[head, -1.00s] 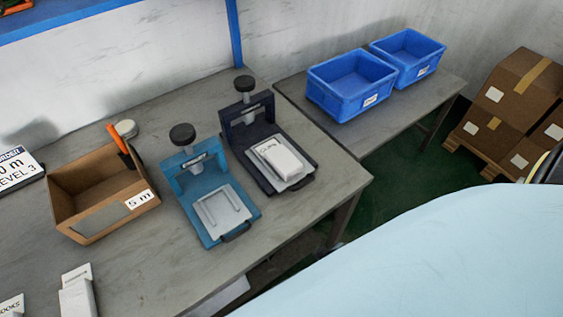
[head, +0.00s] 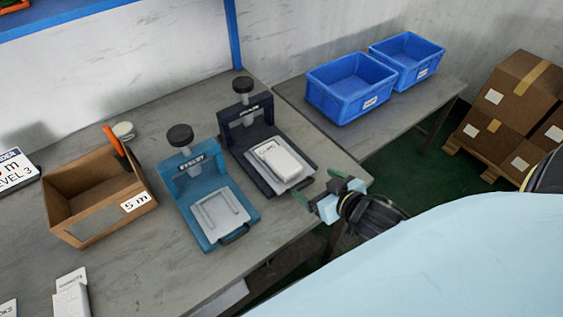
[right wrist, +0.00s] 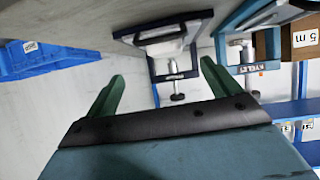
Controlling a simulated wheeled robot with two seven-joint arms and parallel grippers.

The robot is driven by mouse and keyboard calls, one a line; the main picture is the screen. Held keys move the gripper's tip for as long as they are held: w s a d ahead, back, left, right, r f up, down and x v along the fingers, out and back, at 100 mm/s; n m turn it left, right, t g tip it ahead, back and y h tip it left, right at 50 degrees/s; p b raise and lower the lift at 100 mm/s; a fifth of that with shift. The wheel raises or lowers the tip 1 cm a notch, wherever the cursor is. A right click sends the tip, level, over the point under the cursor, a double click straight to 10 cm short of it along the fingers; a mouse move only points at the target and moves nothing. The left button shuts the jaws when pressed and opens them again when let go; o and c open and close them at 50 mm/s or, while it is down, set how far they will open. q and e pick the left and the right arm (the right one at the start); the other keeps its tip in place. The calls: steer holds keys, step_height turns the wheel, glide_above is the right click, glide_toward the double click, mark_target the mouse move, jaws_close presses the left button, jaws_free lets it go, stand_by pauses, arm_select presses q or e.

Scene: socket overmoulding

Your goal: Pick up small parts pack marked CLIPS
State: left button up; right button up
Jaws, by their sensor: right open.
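A white pack (head: 281,161) with small dark lettering lies on the plate of the dark navy press (head: 262,143). The lettering is too small to read surely as CLIPS. My right gripper (head: 325,192) is open and empty at the table's right edge, to the right of and below the pack, apart from it. In the right wrist view its two green fingers (right wrist: 163,78) are spread, with the dark press (right wrist: 167,50) beyond them. My left gripper is not in view.
A blue press (head: 208,195) with an empty-looking plate stands left of the dark one. A cardboard box (head: 98,215) marked 5 m is further left. White packs (head: 71,294) stand at the lower left. Blue bins (head: 340,108) sit on a side table (head: 425,115).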

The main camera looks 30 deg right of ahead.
steer(key=r, duration=0.1)
steer(key=y+b, duration=0.1)
glide_toward(283, 161)
steer(key=shift+t, duration=0.4)
steer(key=x, duration=0.4)
steer(key=shift+s+d+f, duration=0.15)
steer(key=shift+f, duration=0.2)
steer(key=b+x, duration=0.1)
steer(key=x, duration=0.3)
steer(key=shift+w, duration=0.2)
steer(key=shift+w+f, duration=0.25)
steer(key=shift+w, duration=0.2)
steer(key=c, duration=1.1)
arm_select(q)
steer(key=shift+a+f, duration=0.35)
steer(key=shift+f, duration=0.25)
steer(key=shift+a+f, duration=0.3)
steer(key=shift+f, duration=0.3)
arm_select(e)
steer(key=shift+c, duration=0.3)
steer(key=shift+r, duration=0.15)
